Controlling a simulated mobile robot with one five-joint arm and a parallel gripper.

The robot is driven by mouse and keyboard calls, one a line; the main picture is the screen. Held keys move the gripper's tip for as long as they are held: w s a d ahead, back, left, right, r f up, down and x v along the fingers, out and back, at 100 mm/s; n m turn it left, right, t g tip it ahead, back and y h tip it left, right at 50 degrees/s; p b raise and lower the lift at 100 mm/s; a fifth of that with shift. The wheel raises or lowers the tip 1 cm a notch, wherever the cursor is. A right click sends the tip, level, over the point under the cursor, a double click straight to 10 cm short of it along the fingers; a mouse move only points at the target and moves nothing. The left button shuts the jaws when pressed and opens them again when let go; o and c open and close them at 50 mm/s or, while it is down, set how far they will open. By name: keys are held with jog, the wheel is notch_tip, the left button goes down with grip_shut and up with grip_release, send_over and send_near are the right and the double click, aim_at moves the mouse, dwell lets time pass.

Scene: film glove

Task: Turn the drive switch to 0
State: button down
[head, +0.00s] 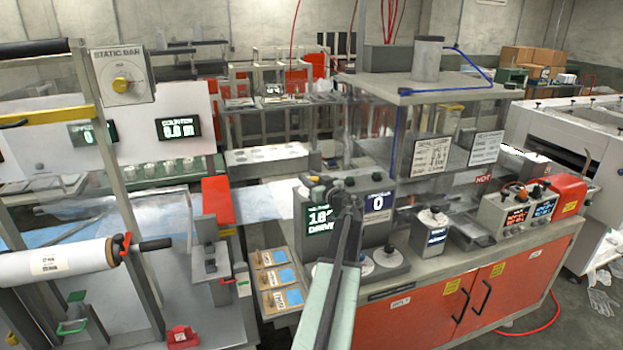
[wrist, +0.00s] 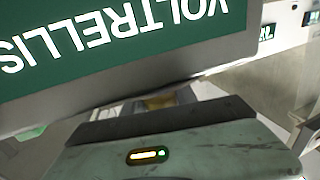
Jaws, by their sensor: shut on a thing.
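The grey drive control box (head: 375,233) stands on the orange-fronted bench, with a lit display (head: 318,218) that seems to read 18 above DRIVE. My gripper (head: 347,203) reaches up to the front of this box, and my arm covers its middle. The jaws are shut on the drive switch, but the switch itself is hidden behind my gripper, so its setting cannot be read. In the wrist view my pale green gripper body (wrist: 165,155) fills the bottom. A green VOLTRELLIS sign (wrist: 110,35) appears upside down above it, close to the lens.
A blue display (head: 377,202) reading 0 is right of my gripper. Round grey pieces (head: 388,258) stand just right of my arm. A small box with a knob (head: 433,222) is further right. Wooden trays (head: 275,277) lie left, and a clear-walled cabinet (head: 430,95) rises behind.

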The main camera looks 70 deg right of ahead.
jog(key=n+t+y, duration=0.2)
jog(key=n+y, duration=0.1)
jog(key=y, duration=0.1)
jog(key=shift+w+a, duration=0.15)
jog(key=shift+w+a+n+t+y, duration=0.1)
jog(key=shift+a+n+t+y, duration=0.15)
jog(key=shift+n+y, duration=0.4)
jog(key=shift+a+n+t+y, duration=0.1)
jog(key=shift+n+t+y, duration=0.25)
jog(key=shift+y, duration=0.5)
jog(key=shift+a, duration=0.1)
jog(key=c, duration=1)
grip_release()
jog(key=v, duration=0.7)
jog(key=shift+s, duration=0.45)
